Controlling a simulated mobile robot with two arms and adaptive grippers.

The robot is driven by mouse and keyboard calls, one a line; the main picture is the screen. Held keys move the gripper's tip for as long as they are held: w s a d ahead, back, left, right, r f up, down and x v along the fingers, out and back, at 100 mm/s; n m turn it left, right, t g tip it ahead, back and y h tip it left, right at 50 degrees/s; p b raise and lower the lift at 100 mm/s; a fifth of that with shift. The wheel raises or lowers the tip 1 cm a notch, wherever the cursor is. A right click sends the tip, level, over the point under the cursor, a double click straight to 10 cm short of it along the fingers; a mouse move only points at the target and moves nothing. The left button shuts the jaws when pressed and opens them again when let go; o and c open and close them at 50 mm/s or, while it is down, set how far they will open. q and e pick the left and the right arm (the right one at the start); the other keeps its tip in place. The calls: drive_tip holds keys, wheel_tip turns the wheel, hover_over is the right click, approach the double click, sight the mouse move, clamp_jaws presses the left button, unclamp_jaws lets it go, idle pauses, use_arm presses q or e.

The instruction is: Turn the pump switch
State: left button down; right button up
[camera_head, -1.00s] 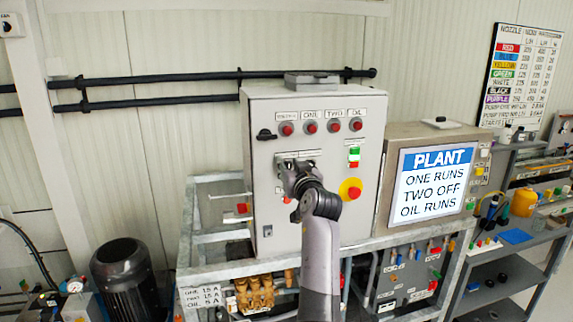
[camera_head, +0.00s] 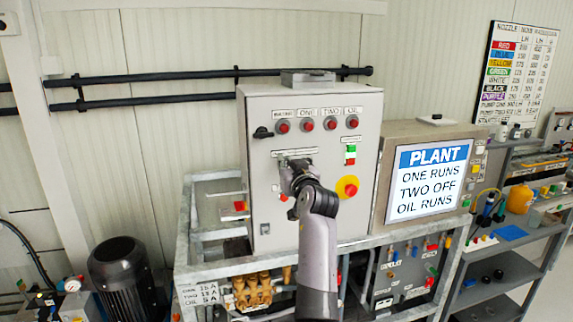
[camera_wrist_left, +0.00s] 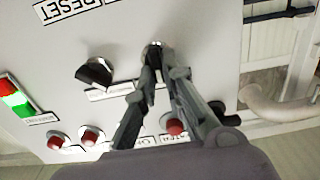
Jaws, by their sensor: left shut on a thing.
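A grey control cabinet (camera_head: 260,205) stands on a metal frame, with a row of red lamps along its top. My left gripper (camera_head: 292,180) is at the cabinet's front, below a labelled strip. In the left wrist view the fingertips (camera_wrist_left: 153,65) are shut on a small switch (camera_wrist_left: 153,47) on the panel. The fingers hide most of it, so its turned position cannot be told. A black rotary switch (camera_wrist_left: 96,72) sits beside it, apart from the fingers. My right gripper is not in view.
A red-and-yellow stop button (camera_head: 348,187) and a green-and-red button (camera_head: 350,155) are to the right of the gripper. A PLANT sign (camera_head: 430,180) reads ONE RUNS, TWO OFF, OIL RUNS. A black motor (camera_head: 125,275) stands at lower left.

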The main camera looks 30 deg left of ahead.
use_arm(q)
drive_tip(key=shift+s+a+f+n+b, duration=0.1)
drive_tip(key=shift+s+a+n+b, duration=0.05)
drive_tip(key=shift+n+b, duration=2.45)
drive_tip(key=shift+s+a+f+n+b, duration=0.15)
drive_tip(key=shift+n+b, duration=1.55)
drive_tip(key=shift+b, duration=1.8)
drive_tip(key=shift+r, duration=0.1)
drive_tip(key=c, duration=1.8)
unclamp_jaws()
drive_tip(key=shift+s, duration=0.1)
drive_tip(key=shift+o, duration=0.5)
